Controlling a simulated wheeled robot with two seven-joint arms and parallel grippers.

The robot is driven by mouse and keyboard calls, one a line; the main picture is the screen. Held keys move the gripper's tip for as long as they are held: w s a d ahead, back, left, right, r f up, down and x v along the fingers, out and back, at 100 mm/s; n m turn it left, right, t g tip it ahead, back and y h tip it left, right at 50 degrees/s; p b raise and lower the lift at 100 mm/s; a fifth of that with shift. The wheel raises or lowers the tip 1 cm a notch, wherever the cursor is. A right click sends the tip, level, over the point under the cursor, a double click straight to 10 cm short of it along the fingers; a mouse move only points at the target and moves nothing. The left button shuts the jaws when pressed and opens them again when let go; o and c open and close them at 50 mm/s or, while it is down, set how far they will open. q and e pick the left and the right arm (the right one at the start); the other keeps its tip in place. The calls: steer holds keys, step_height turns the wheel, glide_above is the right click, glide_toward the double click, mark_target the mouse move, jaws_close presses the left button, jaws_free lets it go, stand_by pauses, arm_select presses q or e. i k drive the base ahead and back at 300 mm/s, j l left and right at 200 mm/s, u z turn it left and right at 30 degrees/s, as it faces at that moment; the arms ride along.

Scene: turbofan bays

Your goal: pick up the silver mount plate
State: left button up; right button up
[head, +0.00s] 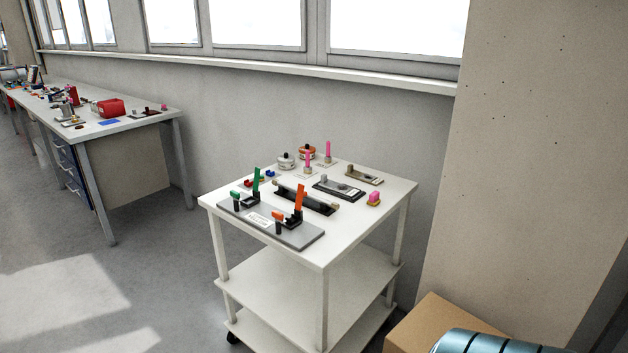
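No part clearly identifies itself as the silver mount plate at this size. On the white cart's top (345,235), a small grey-beige plate with a round knob (364,175) lies near the back right edge. A darker plate with a silvery fitting (338,188) lies just in front of it, apart from it. Either could be the mount plate; I cannot tell which. Neither of my grippers is in view.
A grey fixture base (305,239) with green and orange clamp handles fills the cart's front left. A black rail (306,198), round tins (287,161) and pink-handled pieces stand behind. A cluttered workbench (150,122) is at left. A cardboard box (425,325) sits right of the cart.

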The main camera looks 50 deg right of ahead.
mark_target(339, 185)
steer(key=i+z, duration=0.15)
steer(key=i, duration=0.55)
steer(key=i+j+z, duration=0.15)
steer(key=i, duration=0.55)
steer(key=i+j+z, duration=0.2)
steer(key=i+z, duration=0.3)
steer(key=i+j+z, duration=0.7)
steer(key=j+z, duration=0.25)
steer(key=i+j+z, duration=0.2)
steer(key=j, duration=0.15)
steer(key=i+j+z, duration=0.2)
steer(key=j, duration=0.15)
steer(key=j+z, duration=0.2)
steer(key=j, duration=0.15)
steer(key=i+j+z, duration=0.2)
steer(key=j, duration=0.2)
steer(key=k, duration=0.1)
